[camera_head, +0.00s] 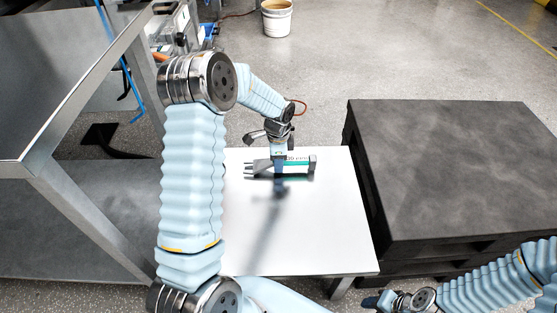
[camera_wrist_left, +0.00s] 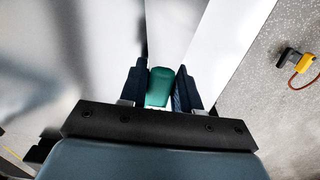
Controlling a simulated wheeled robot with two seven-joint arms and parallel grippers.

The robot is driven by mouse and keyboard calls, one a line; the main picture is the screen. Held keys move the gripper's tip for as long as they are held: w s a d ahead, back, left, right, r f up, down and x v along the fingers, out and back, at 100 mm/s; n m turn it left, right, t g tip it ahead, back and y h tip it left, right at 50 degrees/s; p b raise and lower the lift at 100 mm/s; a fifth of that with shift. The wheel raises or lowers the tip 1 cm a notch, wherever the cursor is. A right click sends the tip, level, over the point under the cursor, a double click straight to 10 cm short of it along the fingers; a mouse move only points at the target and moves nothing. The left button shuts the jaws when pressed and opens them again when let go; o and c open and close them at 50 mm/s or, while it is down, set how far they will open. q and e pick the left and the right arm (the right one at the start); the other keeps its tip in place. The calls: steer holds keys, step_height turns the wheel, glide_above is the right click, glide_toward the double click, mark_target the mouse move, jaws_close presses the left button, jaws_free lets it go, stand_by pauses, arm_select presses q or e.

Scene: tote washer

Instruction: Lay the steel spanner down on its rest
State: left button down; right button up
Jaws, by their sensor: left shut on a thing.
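My left gripper (camera_head: 279,168) points down over the white table and is shut on a green piece. In the left wrist view the green piece (camera_wrist_left: 159,86) sits between both dark fingers; I take it for the spanner's grip. In the head view a long item (camera_head: 299,160) with a white "mm" label and green band lies across the fingers. Grey prongs (camera_head: 251,168) stick out at its left. I cannot tell which of these parts belong to the spanner and which to its rest, nor whether they touch. My right gripper (camera_head: 384,300) is at the bottom edge, its jaws unclear.
The white table (camera_head: 330,230) is otherwise bare. A dark block-like stand (camera_head: 450,165) is close on its right. A steel frame bench (camera_head: 60,190) stands at left. A white bucket (camera_head: 277,18) is on the floor behind. A yellow-and-black item (camera_wrist_left: 298,60) shows in the wrist view.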

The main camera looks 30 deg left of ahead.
arm_select(q)
steer(key=shift+f, duration=0.15)
stand_by(0.3)
steer(key=shift+f, duration=0.25)
steer(key=c, duration=0.7)
jaws_free()
steer(key=shift+o, duration=0.3)
steer(key=o, duration=0.5)
